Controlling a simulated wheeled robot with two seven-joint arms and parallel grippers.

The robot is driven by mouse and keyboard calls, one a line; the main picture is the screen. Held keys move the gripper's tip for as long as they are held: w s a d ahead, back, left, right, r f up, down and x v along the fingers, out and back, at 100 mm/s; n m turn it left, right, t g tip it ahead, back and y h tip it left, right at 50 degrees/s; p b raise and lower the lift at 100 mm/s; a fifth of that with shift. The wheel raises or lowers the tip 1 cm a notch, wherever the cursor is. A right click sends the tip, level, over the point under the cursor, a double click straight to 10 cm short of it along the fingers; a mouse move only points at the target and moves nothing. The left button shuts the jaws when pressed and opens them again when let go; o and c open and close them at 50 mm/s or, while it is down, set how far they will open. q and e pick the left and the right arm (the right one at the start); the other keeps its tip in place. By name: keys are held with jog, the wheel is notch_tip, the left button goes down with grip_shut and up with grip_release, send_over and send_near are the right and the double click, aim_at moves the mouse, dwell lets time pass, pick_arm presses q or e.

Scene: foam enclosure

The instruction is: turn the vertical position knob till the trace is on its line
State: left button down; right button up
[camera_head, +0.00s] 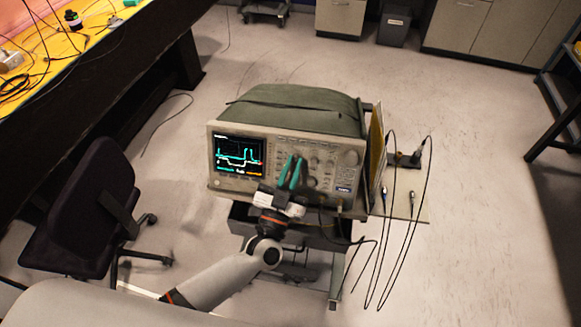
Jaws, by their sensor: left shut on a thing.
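The oscilloscope (340,158) stands on a cart, its front panel facing me. Its screen (239,155) at the left of the panel shows a cyan trace with a pulse toward the right and a white trace lower down. Whether a trace lies on a marked line is too small to tell. My left gripper (295,160), with green fingers, reaches up to the panel just right of the screen and is shut on a knob there. The fingers hide the knob, so its marking and angle cannot be seen. My right gripper is not in view.
A green cover (290,105) lies on top of the oscilloscope. Black cables (377,240) hang at the cart's right side near a side shelf (405,207). An office chair (80,215) and a yellow-topped bench (95,25) are at left. The floor at right is clear.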

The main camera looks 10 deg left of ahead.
pick_arm(q)
jog(key=shift+d+n+y, duration=0.1)
jog(key=shift+n+y, duration=0.9)
jog(key=shift+n, duration=0.1)
jog(key=c, duration=1.4)
grip_release()
jog(key=shift+c, duration=0.2)
jog(key=shift+s+f, duration=0.3)
jog(key=shift+s, duration=0.1)
jog(key=b+v, duration=0.4)
jog(key=v, duration=0.7)
